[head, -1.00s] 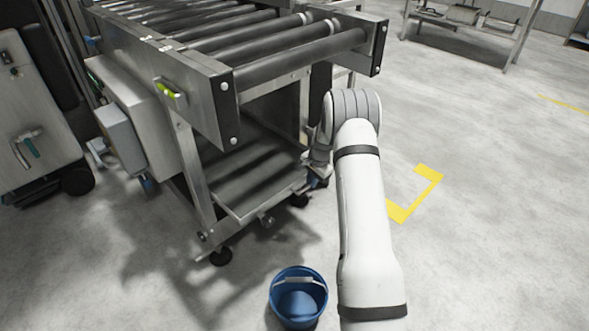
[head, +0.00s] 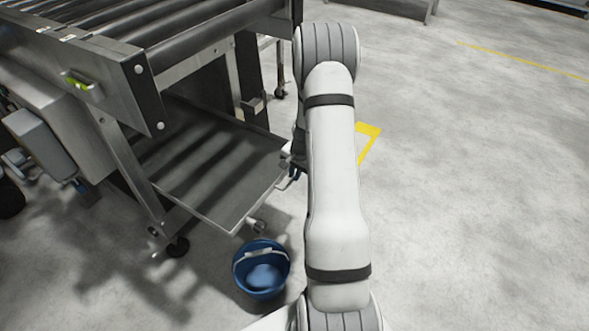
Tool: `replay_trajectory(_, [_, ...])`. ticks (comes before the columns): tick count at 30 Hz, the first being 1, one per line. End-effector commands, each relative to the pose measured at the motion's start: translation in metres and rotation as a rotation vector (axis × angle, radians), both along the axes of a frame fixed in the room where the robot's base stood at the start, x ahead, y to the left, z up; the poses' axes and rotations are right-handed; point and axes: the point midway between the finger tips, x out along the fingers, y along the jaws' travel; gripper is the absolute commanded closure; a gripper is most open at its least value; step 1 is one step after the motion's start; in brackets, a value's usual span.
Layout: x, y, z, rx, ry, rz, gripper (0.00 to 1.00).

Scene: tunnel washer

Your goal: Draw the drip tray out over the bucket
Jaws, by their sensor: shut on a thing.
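The drip tray (head: 215,170) is a flat, shallow metal tray low under the roller conveyor. It sticks out past the frame leg toward the lower right. My gripper (head: 288,174) is shut at the tray's right edge, on what looks like its handle; the arm partly hides the grip. A small drain fitting (head: 257,227) shows below the tray's front edge. The blue bucket (head: 262,270) stands upright on the floor, just below that fitting in the picture. I cannot tell whether the tray edge is directly above the bucket opening.
The roller conveyor (head: 140,75) stands over the tray, with a metal leg (head: 140,185) and caster (head: 177,247) left of it. A grey box (head: 45,145) hangs at the left. The floor at the right is clear, with a yellow marking (head: 369,140).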

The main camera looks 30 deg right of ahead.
Motion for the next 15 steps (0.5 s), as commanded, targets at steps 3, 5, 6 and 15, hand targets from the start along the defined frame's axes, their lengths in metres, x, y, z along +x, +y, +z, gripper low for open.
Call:
replay_trajectory(3, [-0.0002, 0.0002, -0.0028, -0.001, 0.002, 0.000, 1.00])
replay_trajectory(5, [0.0002, 0.0005, -0.0030, -0.002, 0.001, 0.001, 1.00])
replay_trajectory(6, [0.0004, 0.0006, -0.0030, -0.002, 0.000, 0.001, 1.00])
replay_trajectory(15, [0.0020, 0.0016, -0.0018, -0.003, -0.002, 0.003, 0.67])
